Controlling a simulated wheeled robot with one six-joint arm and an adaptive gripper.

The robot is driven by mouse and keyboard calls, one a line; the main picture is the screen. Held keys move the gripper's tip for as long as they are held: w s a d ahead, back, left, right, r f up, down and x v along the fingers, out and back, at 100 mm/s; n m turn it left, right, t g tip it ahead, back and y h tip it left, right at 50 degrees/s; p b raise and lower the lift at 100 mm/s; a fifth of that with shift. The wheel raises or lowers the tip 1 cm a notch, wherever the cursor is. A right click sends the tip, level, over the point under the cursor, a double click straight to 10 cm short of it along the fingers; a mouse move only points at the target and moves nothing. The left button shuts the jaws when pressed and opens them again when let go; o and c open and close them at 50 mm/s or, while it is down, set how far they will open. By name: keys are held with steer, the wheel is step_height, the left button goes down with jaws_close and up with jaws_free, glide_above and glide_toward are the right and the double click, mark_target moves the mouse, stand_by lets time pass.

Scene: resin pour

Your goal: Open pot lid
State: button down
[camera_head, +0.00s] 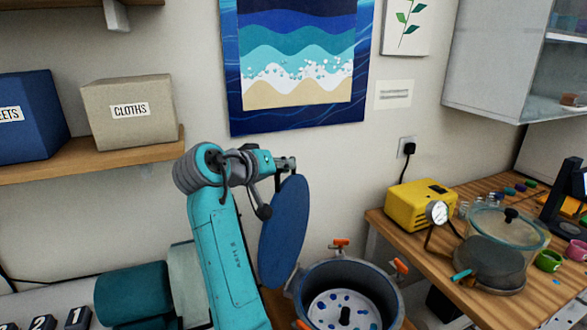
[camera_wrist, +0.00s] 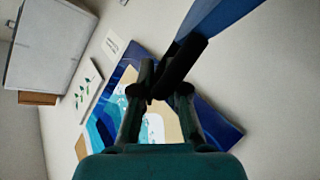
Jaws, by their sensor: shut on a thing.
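The pot (camera_head: 308,291) stands open at the lower middle of the head view. It is dark blue-grey with orange clamps on its rim, and a pale plate with blue spots and a dark central post shows inside. The blue round lid (camera_head: 284,232) is off the pot, held up on edge, tilted, above its left side. My gripper (camera_head: 287,164) is at the lid's upper end and hides part of it. In the wrist view my gripper (camera_wrist: 162,92) is shut on a dark handle (camera_wrist: 184,62), with a strip of the blue lid (camera_wrist: 222,18) behind it.
A wooden table (camera_head: 383,226) to the right holds a yellow pump (camera_head: 422,204) with a gauge and a clear chamber (camera_head: 499,258) with a glass lid. Orange clamps (camera_head: 400,266) stick out from the pot's rim. A wall shelf (camera_head: 100,155) with boxes is at the left.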

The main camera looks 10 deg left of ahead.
stand_by(0.3)
steer(key=c, duration=1.2)
jaws_free()
steer(key=shift+w+f, duration=0.1)
steer(key=v, duration=1.2)
